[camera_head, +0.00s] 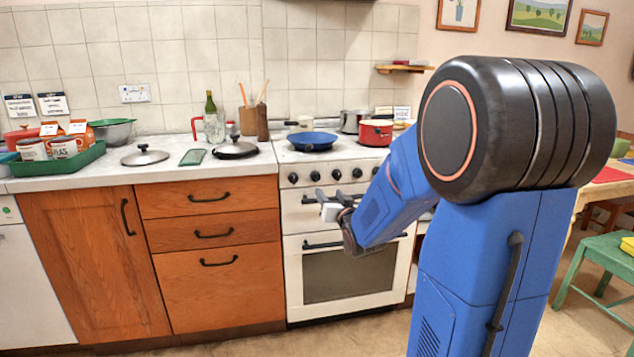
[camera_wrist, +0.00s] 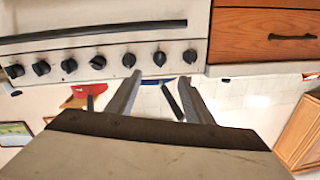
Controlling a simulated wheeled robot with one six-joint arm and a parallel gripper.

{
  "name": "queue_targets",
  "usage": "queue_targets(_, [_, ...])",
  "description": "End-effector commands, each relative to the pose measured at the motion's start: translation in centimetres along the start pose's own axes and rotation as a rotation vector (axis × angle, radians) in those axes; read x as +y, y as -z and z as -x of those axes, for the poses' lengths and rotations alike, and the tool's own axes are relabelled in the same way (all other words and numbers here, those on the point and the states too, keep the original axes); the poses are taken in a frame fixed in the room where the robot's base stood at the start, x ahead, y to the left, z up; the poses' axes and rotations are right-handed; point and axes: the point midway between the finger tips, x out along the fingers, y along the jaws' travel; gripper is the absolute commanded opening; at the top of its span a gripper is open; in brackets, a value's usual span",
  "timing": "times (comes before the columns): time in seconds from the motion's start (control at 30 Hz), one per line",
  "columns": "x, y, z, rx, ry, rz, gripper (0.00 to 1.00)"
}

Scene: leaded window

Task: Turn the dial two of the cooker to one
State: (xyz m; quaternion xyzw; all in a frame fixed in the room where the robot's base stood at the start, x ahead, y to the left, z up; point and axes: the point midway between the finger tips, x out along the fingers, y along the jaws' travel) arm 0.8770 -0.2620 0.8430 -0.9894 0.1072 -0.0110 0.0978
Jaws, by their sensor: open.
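The white cooker (camera_head: 345,270) has a row of black dials on its front panel. The second dial from the left (camera_head: 315,175) is in the head view; counted from the matching end, it is second from the right in the upside-down wrist view (camera_wrist: 159,58). No dial numbers are readable. My gripper (camera_head: 328,207) is in front of the panel, slightly below the dials in the head view. In the wrist view my gripper (camera_wrist: 160,80) has its fingers apart and empty, with that dial roughly between their tips in the picture, apart from them.
A blue pan (camera_head: 312,140) and a red pot (camera_head: 376,132) stand on the cooker top. The oven handle (camera_head: 325,244) runs across below the panel. Wooden drawers (camera_head: 212,235) adjoin on the left. A green stool (camera_head: 605,255) stands at the right.

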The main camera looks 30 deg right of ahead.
Motion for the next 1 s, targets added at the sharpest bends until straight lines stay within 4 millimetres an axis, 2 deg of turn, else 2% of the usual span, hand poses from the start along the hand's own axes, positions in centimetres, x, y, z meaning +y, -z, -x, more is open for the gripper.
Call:
queue_targets(0.6, [0.0,-0.1,-10.4,-0.002,0.0,0.001,0.47])
queue_targets(0.8, [0.0,0.0,-13.0,-0.001,0.0,0.001,0.47])
queue_targets(1.0, [0.0,0.0,-14.1,-0.001,0.0,0.001,0.47])
